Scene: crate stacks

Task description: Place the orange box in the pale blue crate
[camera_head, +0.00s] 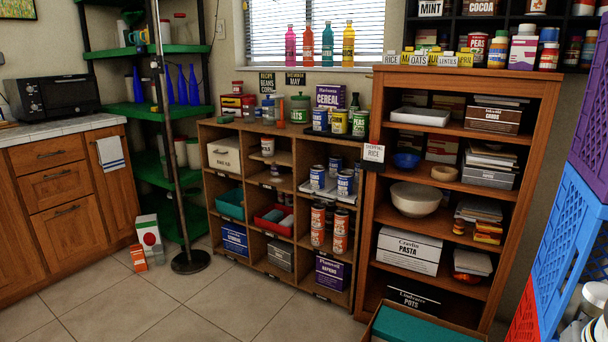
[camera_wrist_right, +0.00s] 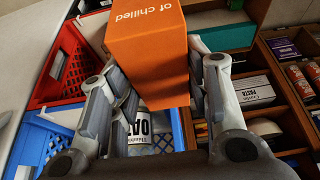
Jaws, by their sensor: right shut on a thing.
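My right gripper (camera_wrist_right: 155,75) is shut on an orange box (camera_wrist_right: 150,45) in the right wrist view. The box has the words "of chilled" in white, and a finger lies at each side of it. A blue crate with slatted walls (camera_head: 569,240) stands in the stack at the right of the head view. It also shows at the lower left of the right wrist view (camera_wrist_right: 42,135). The box is in front of the crates in the wrist view; its height above them I cannot tell. Part of my right arm shows at the head view's lower right edge. My left gripper is not in view.
A purple crate (camera_head: 590,130) is above the blue one, and a red crate (camera_head: 523,318) is below. A wooden shelf (camera_head: 365,250) full of goods stands close left of the stack. A teal-topped box (camera_head: 420,328) is at the bottom.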

